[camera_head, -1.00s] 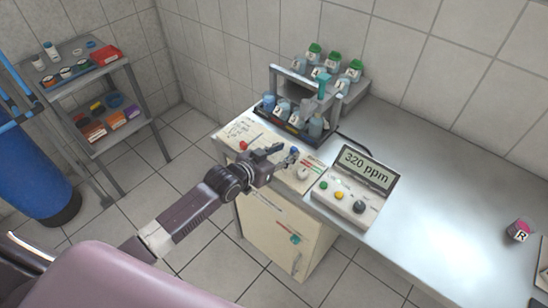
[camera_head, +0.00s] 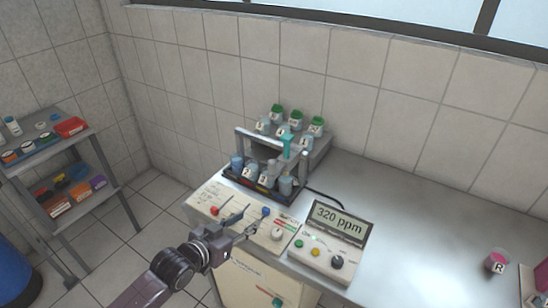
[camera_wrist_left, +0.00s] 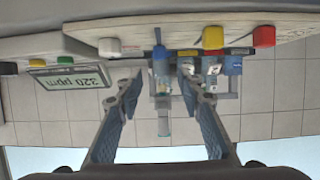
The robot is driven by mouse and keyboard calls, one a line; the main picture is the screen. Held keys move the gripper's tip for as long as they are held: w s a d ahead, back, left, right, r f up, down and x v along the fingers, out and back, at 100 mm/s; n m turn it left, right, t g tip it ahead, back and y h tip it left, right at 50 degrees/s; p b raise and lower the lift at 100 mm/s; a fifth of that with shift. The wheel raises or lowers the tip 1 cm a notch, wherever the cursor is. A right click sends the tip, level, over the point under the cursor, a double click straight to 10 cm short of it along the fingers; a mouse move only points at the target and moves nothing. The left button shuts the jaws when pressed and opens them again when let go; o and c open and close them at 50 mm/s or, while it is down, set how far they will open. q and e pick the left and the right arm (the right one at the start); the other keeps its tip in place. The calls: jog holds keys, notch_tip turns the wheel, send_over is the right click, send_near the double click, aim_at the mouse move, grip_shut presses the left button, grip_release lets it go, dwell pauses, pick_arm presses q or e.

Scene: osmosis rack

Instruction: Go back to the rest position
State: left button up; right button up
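My left gripper (camera_head: 243,225) is in front of the beige control panel (camera_head: 205,200) on the bench, near its blue knob (camera_head: 266,211). In the left wrist view the two fingers of my left gripper (camera_wrist_left: 158,85) stand apart with nothing held between them. The panel appears upside down there, with the rack bottles behind the fingers. My right gripper is not in any view.
A rack (camera_head: 240,150) with several bottles stands behind the panel. A meter (camera_head: 330,245) reading 320 ppm sits to its right. A pink cup marked R (camera_head: 496,262) stands farther right on the metal bench (camera_head: 410,220). A shelf cart (camera_head: 95,150) stands at left.

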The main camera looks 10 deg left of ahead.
pick_arm(q)
jog(key=shift+s, duration=0.1)
jog(key=s+d+f+g+y, duration=0.1)
jog(key=s+d+f+g, duration=0.15)
jog(key=s, duration=0.45)
jog(key=s+d+f+g+y, duration=0.1)
jog(key=s+f+g, duration=0.15)
jog(key=s, duration=0.45)
jog(key=s+a+f+n+g+y, duration=0.1)
jog(key=s+a+g, duration=0.1)
jog(key=s, duration=0.6)
jog(key=s+a+f+n+g+y, duration=0.1)
jog(key=s+a+g, duration=0.1)
jog(key=s, duration=0.6)
notch_tip(320, 180, down, 28)
jog(key=s+g+b, duration=0.1)
jog(key=s+b, duration=0.1)
jog(key=s+a+f+g+b, duration=0.1)
jog(key=s+a+f, duration=0.1)
jog(key=s+f, duration=1.5)
jog(key=shift+a+g+y, duration=0.3)
jog(key=shift+a, duration=0.05)
